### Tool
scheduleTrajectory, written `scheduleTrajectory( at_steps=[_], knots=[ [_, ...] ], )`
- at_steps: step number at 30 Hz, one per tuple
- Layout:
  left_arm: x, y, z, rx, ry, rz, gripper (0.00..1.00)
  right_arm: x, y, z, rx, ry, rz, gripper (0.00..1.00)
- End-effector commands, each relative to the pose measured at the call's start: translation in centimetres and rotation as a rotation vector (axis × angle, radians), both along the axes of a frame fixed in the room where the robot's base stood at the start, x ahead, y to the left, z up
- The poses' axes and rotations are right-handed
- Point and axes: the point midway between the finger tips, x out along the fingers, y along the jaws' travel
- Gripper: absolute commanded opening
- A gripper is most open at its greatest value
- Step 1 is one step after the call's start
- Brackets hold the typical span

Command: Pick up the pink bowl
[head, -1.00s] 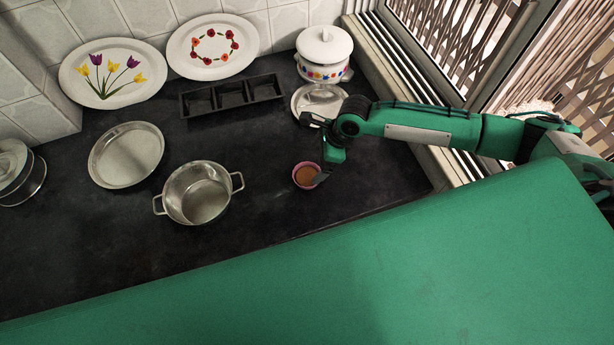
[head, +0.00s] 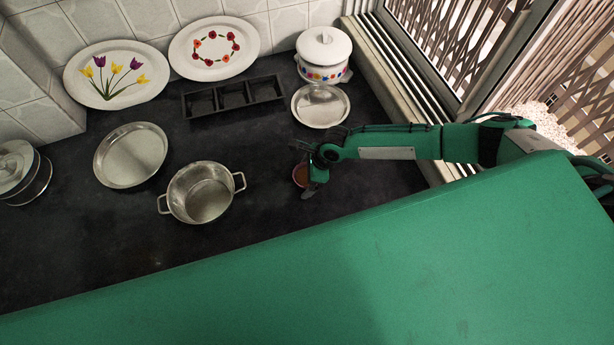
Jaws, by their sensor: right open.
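The small pink bowl (head: 299,175) with brown contents sits on the dark counter, right of the steel pot. Only its left part shows; my right gripper and wrist cover the rest. My right gripper (head: 306,190) is open and points down at the bowl's near right side. I cannot tell whether a finger touches the bowl or reaches inside its rim. My left gripper is not in view.
A two-handled steel pot (head: 200,194) stands left of the bowl. A steel plate (head: 131,156), a black three-part tray (head: 232,96), a small steel dish (head: 320,106) and a white lidded pot (head: 323,58) stand around. The counter (head: 255,215) between pot and bowl is clear.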

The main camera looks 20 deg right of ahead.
Motion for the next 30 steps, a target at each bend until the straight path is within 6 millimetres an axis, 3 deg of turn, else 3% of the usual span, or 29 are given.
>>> scheduleTrajectory(
  at_steps=[4,11,23,30],
  knots=[
    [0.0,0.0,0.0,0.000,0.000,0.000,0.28,0.0,0.0,0.0,0.000,0.000,0.000,0.92],
    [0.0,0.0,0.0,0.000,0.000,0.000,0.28,0.0,0.0,0.0,0.000,0.000,0.000,0.47],
    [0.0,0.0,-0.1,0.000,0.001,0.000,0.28,0.0,0.0,0.2,0.000,0.000,0.000,0.47],
    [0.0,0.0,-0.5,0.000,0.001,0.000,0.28,0.0,0.0,2.3,0.003,-0.001,0.000,0.47]
  ],
)
